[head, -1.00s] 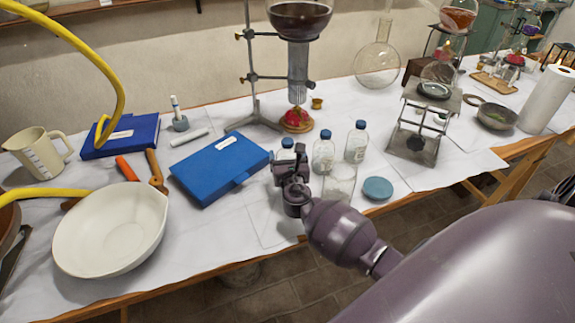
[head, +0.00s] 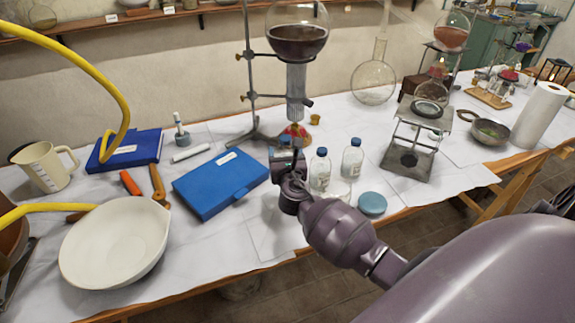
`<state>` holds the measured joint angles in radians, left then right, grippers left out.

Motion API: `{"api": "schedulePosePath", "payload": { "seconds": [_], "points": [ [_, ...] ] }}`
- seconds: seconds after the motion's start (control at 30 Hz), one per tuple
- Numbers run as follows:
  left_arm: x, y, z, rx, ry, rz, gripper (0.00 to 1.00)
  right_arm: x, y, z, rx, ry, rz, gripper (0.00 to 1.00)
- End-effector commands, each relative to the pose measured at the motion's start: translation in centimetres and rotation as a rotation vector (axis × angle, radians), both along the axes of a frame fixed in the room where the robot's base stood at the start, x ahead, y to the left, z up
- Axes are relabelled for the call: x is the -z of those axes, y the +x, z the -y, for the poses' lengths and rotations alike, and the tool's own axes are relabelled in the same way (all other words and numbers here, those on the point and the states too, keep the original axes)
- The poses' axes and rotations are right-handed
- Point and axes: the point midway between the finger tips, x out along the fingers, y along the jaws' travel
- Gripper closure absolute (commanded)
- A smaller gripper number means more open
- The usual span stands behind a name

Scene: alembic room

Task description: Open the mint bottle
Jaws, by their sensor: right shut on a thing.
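Three small clear bottles with blue caps stand in a group near the middle of the table in the head view. The left bottle (head: 284,141) shows little more than its cap, as my right gripper (head: 285,158) covers its body. The middle bottle (head: 320,170) and the right bottle (head: 353,160) stand upright with caps on. I cannot read which is mint. My right gripper is shut on the left bottle; its fingertips are small and partly hidden. I cannot tell whether that bottle still touches the table. My left gripper is out of view.
A blue case (head: 220,183) lies left of the gripper. A blue-grey round lid (head: 372,204) lies to the right, beside a partly hidden glass vessel (head: 340,188). A stand with a dark-filled flask (head: 297,42) rises behind. A white bowl (head: 115,242) sits front left.

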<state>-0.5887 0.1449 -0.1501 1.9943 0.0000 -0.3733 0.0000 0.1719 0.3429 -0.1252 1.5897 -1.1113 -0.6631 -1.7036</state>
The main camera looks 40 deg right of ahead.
Motion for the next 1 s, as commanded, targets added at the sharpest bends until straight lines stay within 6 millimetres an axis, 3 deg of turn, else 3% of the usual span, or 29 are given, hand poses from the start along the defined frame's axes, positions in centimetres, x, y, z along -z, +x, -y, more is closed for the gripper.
{"api": "schedulePosePath", "payload": {
  "seconds": [0.03,0.1,0.43,0.7,1.0],
  "points": [
    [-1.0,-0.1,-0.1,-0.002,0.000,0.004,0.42,-2.5,0.1,0.0,-0.001,-0.002,0.012,0.66],
    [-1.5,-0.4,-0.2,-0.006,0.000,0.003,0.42,-4.2,0.1,0.0,-0.002,-0.002,0.012,0.66],
    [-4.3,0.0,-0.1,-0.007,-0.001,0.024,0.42,-10.8,0.0,-0.1,-0.002,-0.003,0.005,0.66],
    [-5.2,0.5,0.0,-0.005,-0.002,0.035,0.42,-12.9,0.1,0.0,-0.002,-0.001,0.003,0.66],
    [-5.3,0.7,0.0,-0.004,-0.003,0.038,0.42,-13.0,0.0,-0.1,-0.001,-0.001,0.002,0.66]
  ]
}}
